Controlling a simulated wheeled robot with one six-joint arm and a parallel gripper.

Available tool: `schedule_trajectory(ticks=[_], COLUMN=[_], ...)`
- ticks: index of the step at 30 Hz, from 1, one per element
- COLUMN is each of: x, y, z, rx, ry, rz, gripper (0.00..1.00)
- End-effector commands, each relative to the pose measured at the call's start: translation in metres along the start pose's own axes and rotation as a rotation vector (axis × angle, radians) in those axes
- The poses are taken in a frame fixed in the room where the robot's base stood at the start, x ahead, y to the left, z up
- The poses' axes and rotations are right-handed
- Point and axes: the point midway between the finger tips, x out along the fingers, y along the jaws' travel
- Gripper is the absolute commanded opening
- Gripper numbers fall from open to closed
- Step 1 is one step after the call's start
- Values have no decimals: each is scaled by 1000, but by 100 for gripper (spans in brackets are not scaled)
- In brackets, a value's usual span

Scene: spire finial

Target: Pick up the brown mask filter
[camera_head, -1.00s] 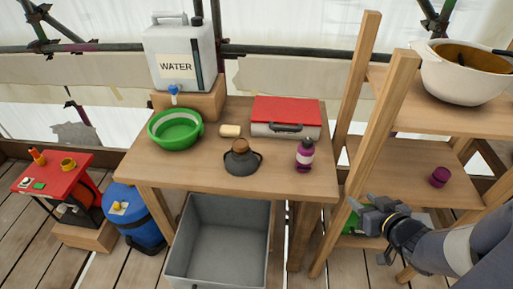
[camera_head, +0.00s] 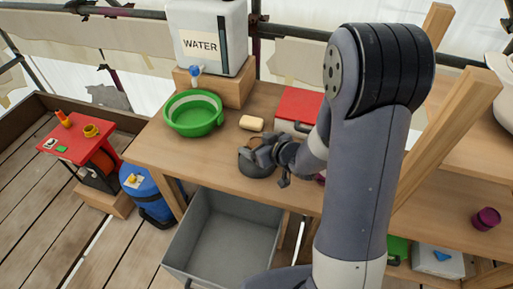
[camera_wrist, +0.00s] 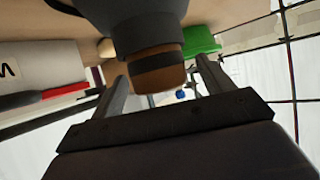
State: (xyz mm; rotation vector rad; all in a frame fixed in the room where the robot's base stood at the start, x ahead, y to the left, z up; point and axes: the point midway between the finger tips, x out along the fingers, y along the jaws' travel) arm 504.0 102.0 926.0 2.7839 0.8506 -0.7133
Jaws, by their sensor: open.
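The brown mask filter (camera_wrist: 158,76) is a short brown cylinder with a dark band, seated on a dark grey mask (camera_wrist: 128,20) in the wrist view. My gripper (camera_head: 264,148) is over the mask. In the wrist view its two fingers are apart, one on each side of the filter, with gaps visible.
A water container (camera_head: 207,36) is on a wooden riser. A grey bin (camera_head: 222,240) stands below the table's front edge. My arm covers the table's right side.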

Motion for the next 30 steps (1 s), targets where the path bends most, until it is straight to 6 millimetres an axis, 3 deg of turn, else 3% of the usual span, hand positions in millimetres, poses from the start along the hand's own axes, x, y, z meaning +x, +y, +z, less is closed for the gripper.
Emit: schedule_trajectory(ticks=[6, 14, 30], x=[21, 23, 23], y=[0, 0, 0], z=[0, 0, 0], rx=[0, 0, 0], ry=[0, 0, 0], rz=[-1, 0, 0], gripper=[76, 76, 32])
